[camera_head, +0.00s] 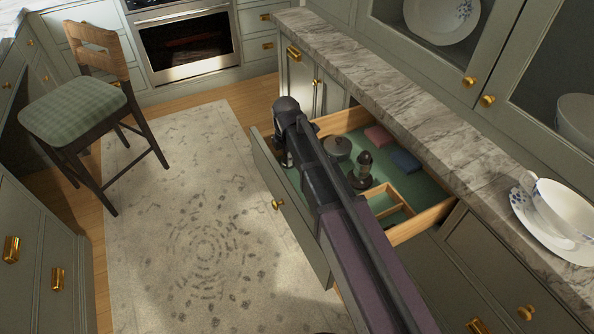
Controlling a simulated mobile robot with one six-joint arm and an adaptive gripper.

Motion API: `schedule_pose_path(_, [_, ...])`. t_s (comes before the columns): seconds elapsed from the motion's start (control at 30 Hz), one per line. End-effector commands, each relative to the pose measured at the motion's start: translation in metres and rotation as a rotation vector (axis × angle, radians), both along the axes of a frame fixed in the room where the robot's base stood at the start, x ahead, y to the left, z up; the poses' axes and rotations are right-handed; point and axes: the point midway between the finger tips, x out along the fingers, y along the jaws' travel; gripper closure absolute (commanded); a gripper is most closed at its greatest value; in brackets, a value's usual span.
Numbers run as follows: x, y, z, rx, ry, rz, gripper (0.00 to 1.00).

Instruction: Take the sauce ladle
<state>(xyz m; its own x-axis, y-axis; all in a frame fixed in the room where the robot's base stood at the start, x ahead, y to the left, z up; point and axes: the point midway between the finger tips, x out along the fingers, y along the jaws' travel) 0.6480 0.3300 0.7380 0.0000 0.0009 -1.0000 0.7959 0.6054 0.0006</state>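An open drawer (420,222) with a green lining and wooden sides stands out below the marble counter. My arm reaches over it from the lower right and covers much of its left part. The end of my arm hangs at the drawer's front left, where my gripper (288,158) shows only as a small dark shape; its fingers cannot be made out. I cannot pick out a sauce ladle for certain. A round dark item (338,147) and a dark upright item (363,168) sit in the drawer just right of my arm.
A red item (379,136) and a blue item (406,160) lie at the drawer's back. A wooden divider (396,203) is at its right. The counter (440,120) edge overhangs the back. A cup and saucer (550,222) stand right. A stool (80,110) is far left; the rug (190,220) is clear.

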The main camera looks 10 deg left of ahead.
Motion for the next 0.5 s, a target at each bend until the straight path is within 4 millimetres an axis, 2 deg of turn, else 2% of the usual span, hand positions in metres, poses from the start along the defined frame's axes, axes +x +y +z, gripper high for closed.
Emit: schedule_pose_path(0.5, [-0.0003, -0.0004, 0.0048, -0.001, 0.0, 0.0, 1.0])
